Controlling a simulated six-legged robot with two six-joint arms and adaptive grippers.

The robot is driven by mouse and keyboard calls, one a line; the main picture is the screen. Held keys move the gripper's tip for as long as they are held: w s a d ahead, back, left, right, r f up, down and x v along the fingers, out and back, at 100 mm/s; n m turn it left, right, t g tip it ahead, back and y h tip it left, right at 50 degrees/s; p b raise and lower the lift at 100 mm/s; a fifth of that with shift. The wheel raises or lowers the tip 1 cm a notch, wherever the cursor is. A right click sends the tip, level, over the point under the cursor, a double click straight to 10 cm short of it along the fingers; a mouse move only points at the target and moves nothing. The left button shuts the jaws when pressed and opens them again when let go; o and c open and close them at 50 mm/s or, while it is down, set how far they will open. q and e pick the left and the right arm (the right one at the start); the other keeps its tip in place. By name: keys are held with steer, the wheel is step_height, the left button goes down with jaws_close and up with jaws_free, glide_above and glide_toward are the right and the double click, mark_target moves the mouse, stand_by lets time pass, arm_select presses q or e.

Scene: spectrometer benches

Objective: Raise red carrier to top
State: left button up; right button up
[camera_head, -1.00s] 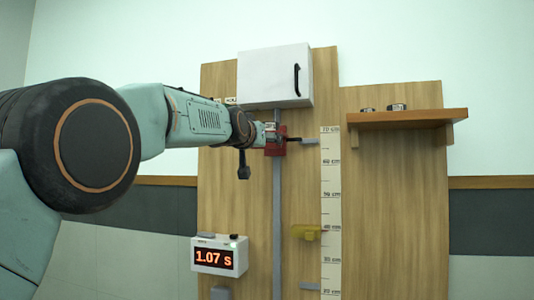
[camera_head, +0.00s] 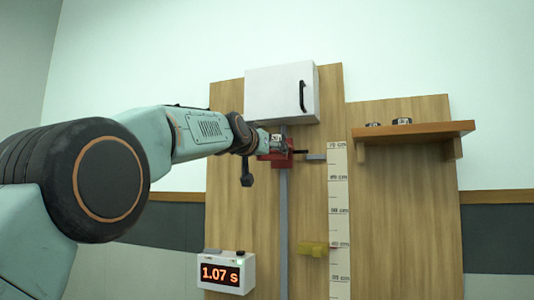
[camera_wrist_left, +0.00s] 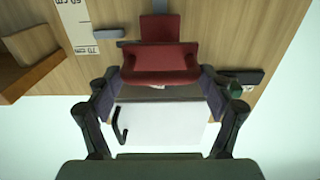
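The red carrier (camera_head: 281,157) sits on the grey vertical rail (camera_head: 284,215), below the white cabinet and level with a spot just under the ruler's 70 cm mark. In the left wrist view the red carrier (camera_wrist_left: 160,60) lies between the fingertips of my left gripper (camera_wrist_left: 160,72), which appear closed against its two sides. In the head view my left gripper (camera_head: 279,144) is at the carrier and partly hides it. My right gripper is in neither view.
The white cabinet (camera_head: 275,95) with a black handle hangs just above the carrier. A yellow block (camera_head: 312,248) sits lower, beside the ruler (camera_head: 339,220). A timer box (camera_head: 224,272) reads 1.07 s. A wooden shelf (camera_head: 415,131) projects at the right.

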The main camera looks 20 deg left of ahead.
arm_select(q)
steer(key=shift+o, duration=0.2)
steer(key=shift+s+d+f, duration=0.1)
steer(key=s, duration=0.7)
steer(key=shift+s, duration=0.25)
steer(key=shift+s, duration=0.1)
stand_by(0.3)
steer(key=shift+w, duration=0.25)
steer(key=shift+w+f, duration=0.1)
steer(key=shift+w, duration=3.65)
steer(key=shift+s, duration=0.15)
